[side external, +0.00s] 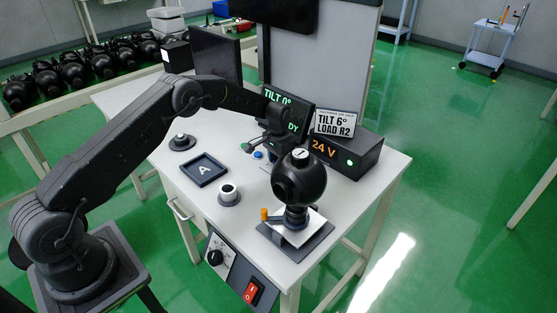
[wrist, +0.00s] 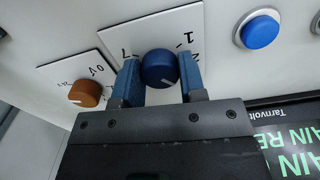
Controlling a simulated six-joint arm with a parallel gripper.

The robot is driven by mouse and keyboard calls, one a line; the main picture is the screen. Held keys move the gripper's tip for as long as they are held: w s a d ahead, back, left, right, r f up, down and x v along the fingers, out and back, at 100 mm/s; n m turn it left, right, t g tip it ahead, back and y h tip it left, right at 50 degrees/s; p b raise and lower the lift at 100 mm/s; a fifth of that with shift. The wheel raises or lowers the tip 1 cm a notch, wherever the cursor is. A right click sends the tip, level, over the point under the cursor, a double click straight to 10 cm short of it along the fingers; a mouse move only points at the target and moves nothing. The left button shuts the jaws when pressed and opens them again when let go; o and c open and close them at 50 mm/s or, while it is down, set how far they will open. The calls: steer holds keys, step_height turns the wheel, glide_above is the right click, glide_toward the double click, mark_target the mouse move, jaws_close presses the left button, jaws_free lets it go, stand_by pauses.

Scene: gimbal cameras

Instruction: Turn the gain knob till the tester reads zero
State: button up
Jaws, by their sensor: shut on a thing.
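A dark blue round knob (wrist: 157,76) with a pale pointer line sits on a white dial plate (wrist: 112,38) in the wrist view. The pointer aims down and to the right. My gripper (wrist: 160,67) has its two blue-padded fingers on either side of the knob, shut on it. In the side view my gripper (side external: 268,146) is low at the back of the bench, and the knob is hidden there. A dark screen (side external: 285,100) behind the gripper shows "TILT 0°" and a partly hidden line ending in "DY". A screen corner (wrist: 290,145) in the wrist view is cut off.
A brown knob (wrist: 85,93) and a blue button (wrist: 259,30) flank the held knob. A black ball-shaped gimbal camera (side external: 299,178) stands on the bench's front right. A "24 V" box (side external: 345,155) is behind it. A tray marked A (side external: 205,170) lies at left.

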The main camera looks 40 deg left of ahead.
steer(key=o, duration=0.9)
steer(key=shift+r, duration=6.9)
